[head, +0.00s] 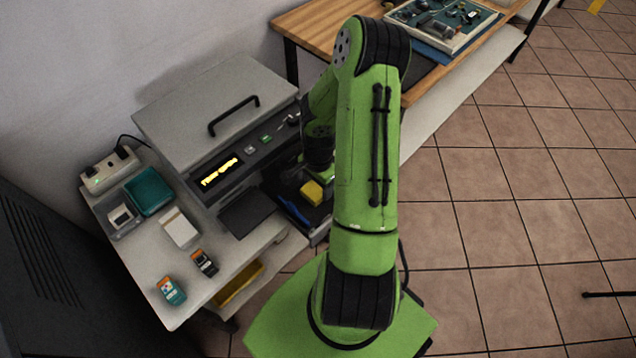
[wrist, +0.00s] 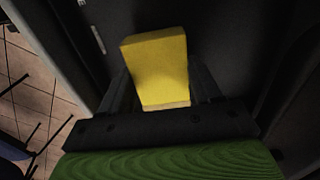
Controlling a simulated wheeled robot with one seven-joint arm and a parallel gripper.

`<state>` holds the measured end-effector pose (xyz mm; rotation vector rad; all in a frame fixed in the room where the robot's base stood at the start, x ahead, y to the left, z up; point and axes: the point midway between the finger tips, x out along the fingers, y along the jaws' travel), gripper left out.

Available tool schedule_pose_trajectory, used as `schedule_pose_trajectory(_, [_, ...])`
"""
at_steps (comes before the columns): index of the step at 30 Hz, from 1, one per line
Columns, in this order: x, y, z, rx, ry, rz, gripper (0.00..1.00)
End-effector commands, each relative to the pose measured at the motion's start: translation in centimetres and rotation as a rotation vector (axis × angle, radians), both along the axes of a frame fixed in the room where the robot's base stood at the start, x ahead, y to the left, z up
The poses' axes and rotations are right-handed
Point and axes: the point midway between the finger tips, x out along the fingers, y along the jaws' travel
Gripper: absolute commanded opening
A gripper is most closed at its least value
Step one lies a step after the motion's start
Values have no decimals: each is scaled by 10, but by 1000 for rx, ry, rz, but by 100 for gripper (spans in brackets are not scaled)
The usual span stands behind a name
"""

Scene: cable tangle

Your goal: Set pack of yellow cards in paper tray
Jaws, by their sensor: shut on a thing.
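The pack of yellow cards (head: 312,191) is a small yellow block at the front right of the grey machine. In the wrist view the pack (wrist: 158,68) is between the two dark fingers of my gripper (wrist: 160,82), which is shut on it. A dark open tray (head: 322,222) extends from the machine below the pack; I take it to be the paper tray. In the wrist view a dark tray surface (wrist: 235,45) surrounds the pack. I cannot tell whether the pack touches the tray floor. My arm hides part of the tray's right side.
The grey machine (head: 215,105) has a lid with a black handle and a lit yellow display. A blue item (head: 293,211) lies in the tray. A teal box (head: 148,191), white pad (head: 180,227) and small devices sit on the left bench. A wooden table (head: 312,22) stands behind.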

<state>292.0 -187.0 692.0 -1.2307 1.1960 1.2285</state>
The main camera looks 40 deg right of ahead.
Motion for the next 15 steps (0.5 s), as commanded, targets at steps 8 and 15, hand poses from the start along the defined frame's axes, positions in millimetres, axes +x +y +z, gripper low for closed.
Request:
schedule_pose_trajectory(8, [0,0,-4,0,0,0,24])
schedule_pose_trajectory(15, [0,0,-9,0,0,1,24])
